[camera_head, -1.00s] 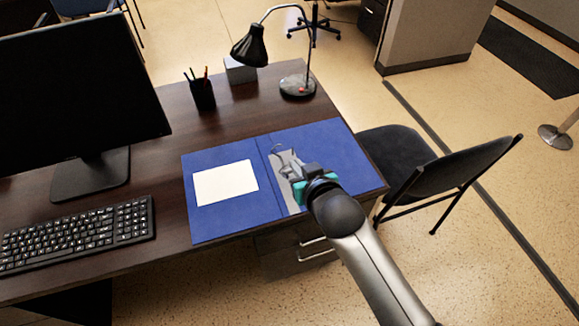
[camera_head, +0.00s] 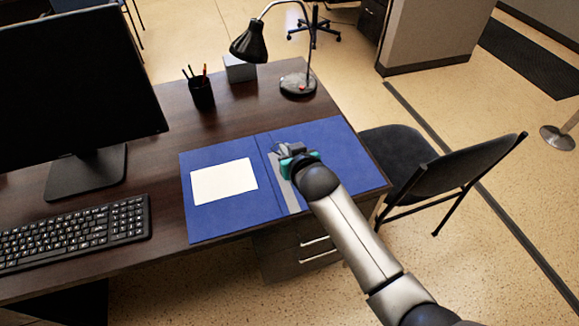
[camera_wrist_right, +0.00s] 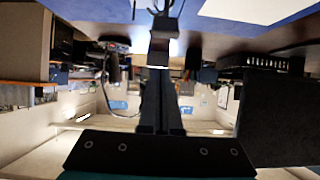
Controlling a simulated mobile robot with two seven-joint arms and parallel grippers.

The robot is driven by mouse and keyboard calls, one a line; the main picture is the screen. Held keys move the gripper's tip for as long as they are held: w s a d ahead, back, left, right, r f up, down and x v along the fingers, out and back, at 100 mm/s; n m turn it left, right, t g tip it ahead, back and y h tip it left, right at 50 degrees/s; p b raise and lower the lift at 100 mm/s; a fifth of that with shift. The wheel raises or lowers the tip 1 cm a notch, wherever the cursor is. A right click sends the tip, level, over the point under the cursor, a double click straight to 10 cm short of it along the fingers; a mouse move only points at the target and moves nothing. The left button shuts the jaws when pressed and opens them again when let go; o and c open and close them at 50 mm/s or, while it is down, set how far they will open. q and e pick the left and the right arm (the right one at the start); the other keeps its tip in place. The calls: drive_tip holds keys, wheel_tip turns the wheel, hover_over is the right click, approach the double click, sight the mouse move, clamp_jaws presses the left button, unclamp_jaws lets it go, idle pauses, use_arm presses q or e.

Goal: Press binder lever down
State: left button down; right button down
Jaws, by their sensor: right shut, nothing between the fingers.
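The blue binder (camera_head: 235,217) lies open on the desk, with a white sheet (camera_head: 224,182) on its left cover. Its grey metal strip (camera_head: 291,199) runs along the middle. My right gripper (camera_head: 287,151) is over the far part of this mechanism and hides most of it, so the lever's position cannot be told. The wrist view is upside down; there, the closed fingers (camera_wrist_right: 160,98) point toward the mechanism at the top, beside the blue cover (camera_wrist_right: 105,10). Whether they touch the lever is unclear. My left gripper is out of view.
A monitor (camera_head: 85,95) and a keyboard (camera_head: 75,232) are on the left of the desk (camera_head: 160,190). A pen cup (camera_head: 201,94), a small grey box (camera_head: 239,69) and a lamp (camera_head: 250,45) stand behind the binder. A black chair (camera_head: 400,160) is at the right.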

drive_tip(key=shift+w+a+f, duration=0.1)
drive_tip(key=shift+w+f, duration=0.15)
drive_tip(key=shift+f, duration=0.25)
drive_tip(key=shift+s+d+f, duration=0.25)
drive_tip(key=shift+s+f, duration=0.3)
drive_tip(key=shift+s, duration=0.15)
drive_tip(key=shift+s+d+f, duration=0.2)
drive_tip(key=shift+s+f, duration=0.3)
drive_tip(key=shift+s, duration=0.2)
drive_tip(key=shift+f, duration=0.1)
